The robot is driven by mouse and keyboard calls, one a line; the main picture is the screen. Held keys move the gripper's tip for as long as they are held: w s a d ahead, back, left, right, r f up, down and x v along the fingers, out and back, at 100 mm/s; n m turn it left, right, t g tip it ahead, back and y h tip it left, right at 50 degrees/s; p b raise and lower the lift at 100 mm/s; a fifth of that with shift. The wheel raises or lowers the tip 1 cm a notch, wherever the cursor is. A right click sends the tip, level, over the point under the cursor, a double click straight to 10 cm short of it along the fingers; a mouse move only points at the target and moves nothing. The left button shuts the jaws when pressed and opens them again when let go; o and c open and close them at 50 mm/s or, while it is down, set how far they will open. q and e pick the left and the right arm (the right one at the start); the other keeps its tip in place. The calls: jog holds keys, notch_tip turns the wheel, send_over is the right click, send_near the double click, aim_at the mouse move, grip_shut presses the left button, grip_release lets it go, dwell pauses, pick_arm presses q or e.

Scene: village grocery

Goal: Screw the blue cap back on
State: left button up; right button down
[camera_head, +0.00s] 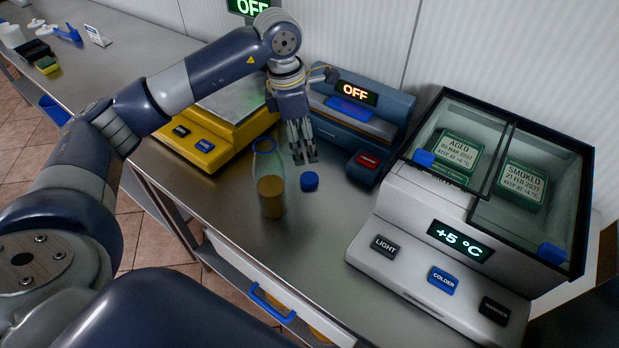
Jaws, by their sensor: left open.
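A clear bottle (270,185) stands upright on the steel counter, with amber contents in its lower part. A blue ring shows around its top, and no cap sits on it. The blue cap (309,181) lies on the counter just right of the bottle, apart from it. My left gripper (306,158) points down above and slightly behind the cap. It is open and looks empty, with its fingers close together in this view. My right gripper is not in view.
A yellow scale (205,146) stands behind left of the bottle. A blue-grey device (350,128) reading OFF is behind the cap. A cooled display case (413,208) fills the right. The counter in front of the cap is clear, with its front edge (222,240) near the bottle.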

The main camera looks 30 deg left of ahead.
pick_arm(q)
send_over(309, 178)
jog(key=f, duration=0.3)
jog(key=f+p, duration=0.1)
jog(key=shift+s+a+f, duration=0.15)
jog(key=shift+a+f, duration=0.15)
jog(key=shift+f, duration=0.45)
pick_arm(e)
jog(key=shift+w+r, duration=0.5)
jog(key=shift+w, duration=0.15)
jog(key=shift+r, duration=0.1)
pick_arm(q)
jog(key=shift+f, duration=0.3)
jog(key=f+p, duration=0.1)
jog(key=f, duration=0.1)
jog(key=f+p, duration=0.1)
jog(key=shift+d+f, duration=0.2)
jog(key=shift+f, duration=0.6)
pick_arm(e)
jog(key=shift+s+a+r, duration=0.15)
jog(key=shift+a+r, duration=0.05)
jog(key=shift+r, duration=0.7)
pick_arm(q)
jog(key=c, duration=0.7)
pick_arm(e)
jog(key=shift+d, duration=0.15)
